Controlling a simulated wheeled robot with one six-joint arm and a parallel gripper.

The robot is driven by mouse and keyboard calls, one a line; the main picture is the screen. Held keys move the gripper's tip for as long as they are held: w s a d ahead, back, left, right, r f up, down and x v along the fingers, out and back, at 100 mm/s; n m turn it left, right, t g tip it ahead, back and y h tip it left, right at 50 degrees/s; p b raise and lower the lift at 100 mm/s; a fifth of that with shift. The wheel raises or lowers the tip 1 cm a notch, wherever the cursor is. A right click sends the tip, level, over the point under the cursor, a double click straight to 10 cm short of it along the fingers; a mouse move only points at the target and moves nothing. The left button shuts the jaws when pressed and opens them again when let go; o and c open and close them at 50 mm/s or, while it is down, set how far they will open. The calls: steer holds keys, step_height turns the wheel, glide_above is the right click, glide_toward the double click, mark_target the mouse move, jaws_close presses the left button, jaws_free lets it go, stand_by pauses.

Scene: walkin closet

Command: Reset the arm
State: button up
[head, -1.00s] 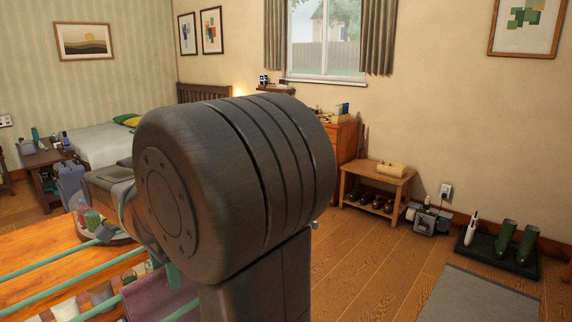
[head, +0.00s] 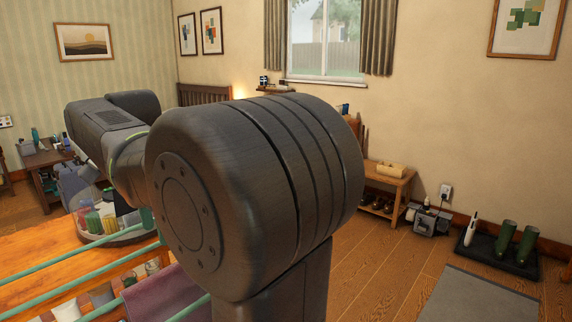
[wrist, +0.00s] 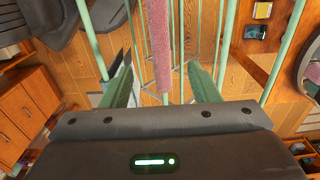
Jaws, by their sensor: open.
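My arm fills the middle of the head view, with its forearm reaching to the left. My gripper shows in the wrist view (wrist: 160,72). Its two green fingers stand apart with a wide gap, and I see nothing held between them. A pinkish cloth (wrist: 158,40) hanging on green rods lies beyond the gap in that view. I cannot tell how far it is from the fingers. In the head view my gripper cannot be made out.
Green rods (head: 75,258) and a purple cloth (head: 165,295) are at the lower left, by a wooden surface (head: 30,246). A round tray (head: 128,236) holds colored items. A low bench (head: 388,183) and boot tray (head: 510,256) stand right.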

mark_target(165, 270)
step_height(165, 270, down, 12)
steer(key=shift+f+b, duration=0.2)
steer(key=shift+b, duration=0.7)
steer(key=shift+r+p, duration=0.25)
steer(key=shift+p, duration=0.25)
step_height(165, 270, up, 19)
steer(key=p, duration=1)
steer(key=shift+f+p, duration=0.15)
steer(key=shift+p, duration=0.15)
